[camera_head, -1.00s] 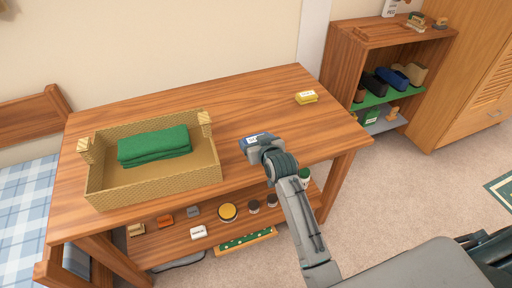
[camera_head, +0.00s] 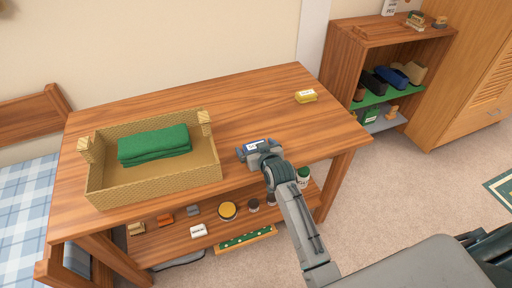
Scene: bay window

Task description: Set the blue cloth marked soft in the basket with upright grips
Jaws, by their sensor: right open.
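The basket with upright grips (camera_head: 97,190) stands on the left of the wooden table, with a grip at each end. A folded green cloth (camera_head: 153,144) lies inside it. A small blue item with a white label (camera_head: 255,145), likely the blue cloth, is on the table near the front edge, right of the basket. Its label is too small to read. My right gripper (camera_head: 257,151) is open and right at the blue item, partly hiding it. I cannot tell whether its fingers touch it. My left gripper is not in view.
A yellow labelled item (camera_head: 306,96) lies at the table's back right. The table's middle (camera_head: 245,105) is clear. A shelf below holds a yellow-topped round tin (camera_head: 227,210) and several small items. A wooden shelf unit (camera_head: 343,68) stands at the right.

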